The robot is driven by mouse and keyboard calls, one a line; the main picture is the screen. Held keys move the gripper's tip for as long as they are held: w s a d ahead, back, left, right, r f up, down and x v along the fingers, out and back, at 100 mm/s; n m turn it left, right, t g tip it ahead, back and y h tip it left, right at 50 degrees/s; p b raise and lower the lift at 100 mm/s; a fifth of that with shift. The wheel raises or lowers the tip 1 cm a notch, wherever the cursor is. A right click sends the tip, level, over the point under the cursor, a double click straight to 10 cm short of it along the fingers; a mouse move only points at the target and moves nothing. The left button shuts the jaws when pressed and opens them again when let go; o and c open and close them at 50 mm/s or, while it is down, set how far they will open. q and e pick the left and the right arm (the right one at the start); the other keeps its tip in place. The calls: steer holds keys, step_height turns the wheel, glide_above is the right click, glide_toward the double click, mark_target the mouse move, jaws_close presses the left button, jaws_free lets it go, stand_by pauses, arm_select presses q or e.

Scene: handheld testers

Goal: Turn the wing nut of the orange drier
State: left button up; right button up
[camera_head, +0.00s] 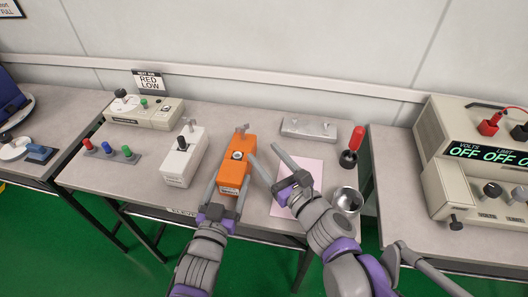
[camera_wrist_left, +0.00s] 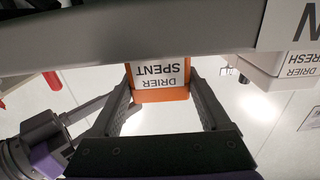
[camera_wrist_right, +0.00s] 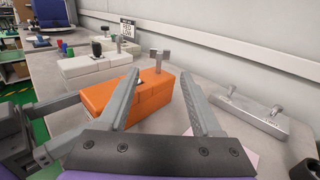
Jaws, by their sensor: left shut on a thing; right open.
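The orange drier (camera_head: 236,169) lies on the middle table, with a round dial on top. In the left wrist view its front end (camera_wrist_left: 160,95) carries an upside-down label, "DRIER SPENT". The grey wing nut (camera_head: 241,128) stands at its far end; it also shows in the right wrist view (camera_wrist_right: 160,57). My left gripper (camera_head: 229,186) is shut on the near end of the drier, a finger on each side. My right gripper (camera_head: 263,153) is open and empty, just right of the drier; in its wrist view the wing nut appears beyond and between the fingertips, apart from them.
A white drier (camera_head: 183,157) with a black knob stands left of the orange one. A metal block (camera_head: 309,129), a red-handled tool (camera_head: 355,142), a metal cup (camera_head: 347,200) and a pale pink sheet (camera_head: 309,174) are to the right. A beige device (camera_head: 142,112) stands back left.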

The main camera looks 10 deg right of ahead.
steer(key=n, duration=0.2)
steer(key=n+g, duration=0.1)
steer(key=shift+s+a+r+n, duration=0.1)
steer(key=shift+s+r+n, duration=0.2)
steer(key=shift+s+r, duration=0.1)
steer(key=c, duration=0.5)
steer(key=s+n, duration=0.1)
steer(key=n, duration=0.2)
steer(key=s+r+n+g, duration=0.1)
steer(key=n, duration=0.3)
steer(key=s+d+r+n+g+h, duration=0.1)
steer(key=n, duration=0.3)
steer(key=shift+s+r, duration=0.15)
steer(key=shift+r, duration=0.05)
jaws_close()
steer(key=n, duration=0.3)
glide_toward(237, 130)
steer(key=x, duration=0.5)
steer(key=shift+w+d+f, duration=0.1)
steer(key=shift+w+f, duration=0.2)
steer(key=shift+w, duration=0.5)
steer(key=shift+w+a, duration=0.35)
steer(key=shift+a, duration=0.25)
steer(key=shift+w+a, duration=0.35)
steer(key=shift+a, duration=0.5)
steer(key=shift+s, duration=0.1)
